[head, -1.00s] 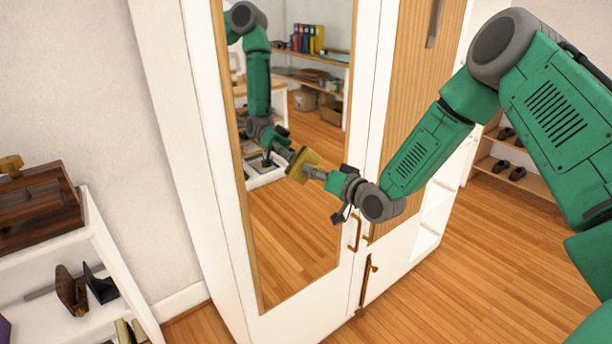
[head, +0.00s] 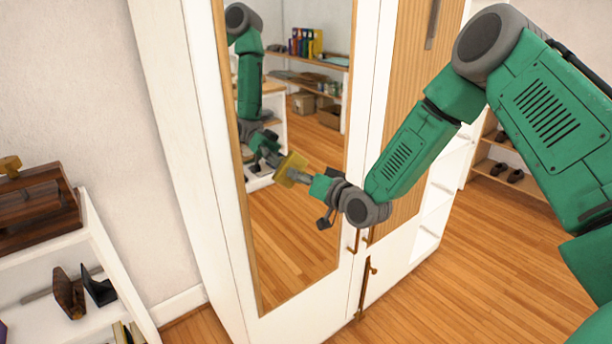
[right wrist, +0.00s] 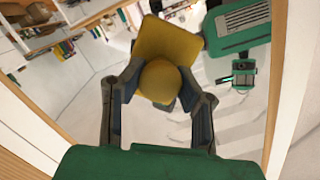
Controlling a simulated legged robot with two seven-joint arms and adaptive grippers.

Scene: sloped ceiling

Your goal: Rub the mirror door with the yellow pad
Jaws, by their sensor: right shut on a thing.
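The mirror door (head: 298,245) is a tall white cabinet door with a wood-framed mirror. My right gripper (head: 304,178) is in front of the mirror, about mid-height. In the right wrist view my right gripper (right wrist: 161,92) is shut on the rounded yellow knob of the yellow pad (right wrist: 168,42), one finger on each side. In the head view the yellow pad (head: 291,168) is at the glass or very close to it; I cannot tell whether it touches. The mirror reflects my arm to the left of the pad. My left gripper is not in view.
Brass handles (head: 366,280) stick out at the right of the mirror door. A white shelf unit (head: 105,255) with a wooden box (head: 38,210) and bookends stands at the left. A shoe rack (head: 500,165) is at the back right. The wooden floor (head: 455,270) is clear at the right.

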